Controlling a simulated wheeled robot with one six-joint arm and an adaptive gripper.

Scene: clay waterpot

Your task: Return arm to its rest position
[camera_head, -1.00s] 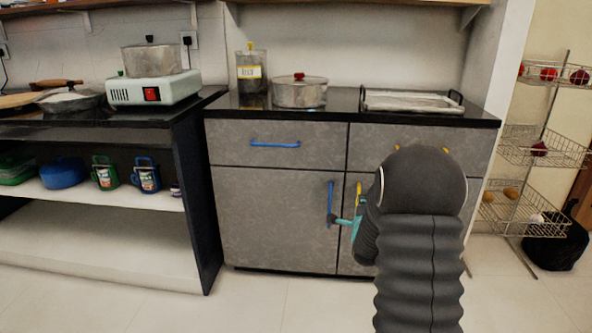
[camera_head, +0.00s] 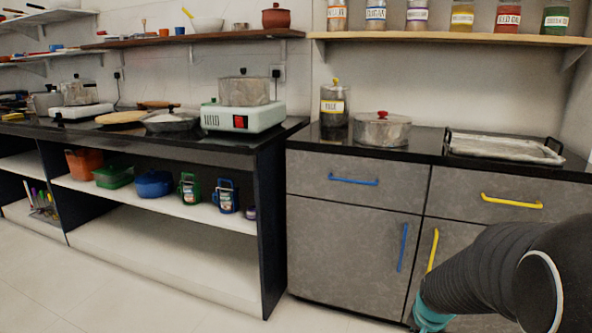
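My arm, dark and ribbed, fills the lower right of the head view. It reaches down and left in front of the grey cabinet (camera_head: 345,235). A teal part at its end, by my gripper (camera_head: 430,316), shows at the bottom edge, below the yellow door handle (camera_head: 432,250). The fingers are cut off or hidden, so I cannot see whether they are open or hold anything. The blue door handle (camera_head: 402,247) is clear of the arm, and the cabinet doors look shut.
On the counter stand a steel pot (camera_head: 381,131), a labelled jar (camera_head: 334,106) and a metal tray (camera_head: 503,147). A stove with a pot (camera_head: 243,116) is to the left. A reddish-brown pot (camera_head: 276,16) sits on the upper shelf. Floor (camera_head: 150,300) at the lower left is clear.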

